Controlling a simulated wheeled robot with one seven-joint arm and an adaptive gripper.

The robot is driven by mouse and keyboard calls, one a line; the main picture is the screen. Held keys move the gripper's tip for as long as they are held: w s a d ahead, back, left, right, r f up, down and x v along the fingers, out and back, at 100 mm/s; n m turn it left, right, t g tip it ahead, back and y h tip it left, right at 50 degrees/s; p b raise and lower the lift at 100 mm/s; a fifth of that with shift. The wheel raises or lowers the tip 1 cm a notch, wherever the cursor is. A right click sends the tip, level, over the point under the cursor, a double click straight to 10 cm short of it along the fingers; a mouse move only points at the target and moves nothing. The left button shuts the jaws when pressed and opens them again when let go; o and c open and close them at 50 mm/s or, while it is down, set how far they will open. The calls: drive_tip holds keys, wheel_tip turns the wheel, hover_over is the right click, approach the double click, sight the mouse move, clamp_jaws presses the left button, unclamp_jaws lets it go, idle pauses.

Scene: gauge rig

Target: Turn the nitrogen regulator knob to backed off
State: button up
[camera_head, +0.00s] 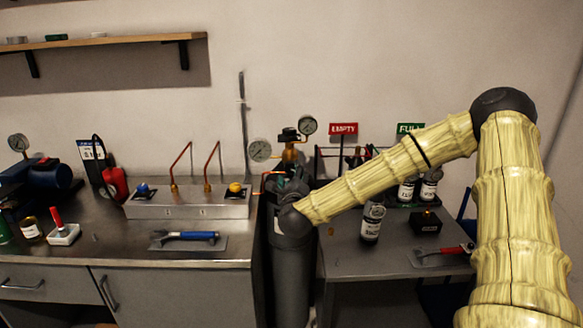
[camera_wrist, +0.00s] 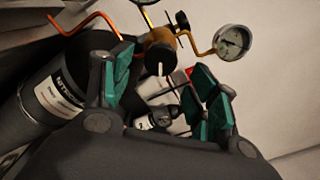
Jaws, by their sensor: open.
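The nitrogen regulator is a brass body (camera_head: 290,152) with two round gauges, on top of a dark cylinder (camera_head: 290,275). In the wrist view the cylinder's label (camera_wrist: 58,92) begins "NITR". The regulator knob (camera_wrist: 160,58) is dark and round, with a short white mark pointing roughly up and down in that picture. My gripper (camera_wrist: 163,68) is open, with green-padded fingers on either side of the knob's line of view; whether they reach around it I cannot tell. In the head view my gripper (camera_head: 287,183) is just below the regulator and hides the knob.
One gauge (camera_wrist: 232,41) sits right of the knob, and a copper tube (camera_wrist: 88,18) runs left. A valve panel (camera_head: 188,203) stands on the left bench. Bottles (camera_head: 372,222) and a rack stand on the right bench, below the EMPTY sign (camera_head: 343,128).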

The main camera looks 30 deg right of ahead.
sight(292, 170)
drive_tip(key=shift+p+x, duration=0.5)
drive_tip(key=shift+x, duration=2.25)
drive_tip(key=c, duration=1)
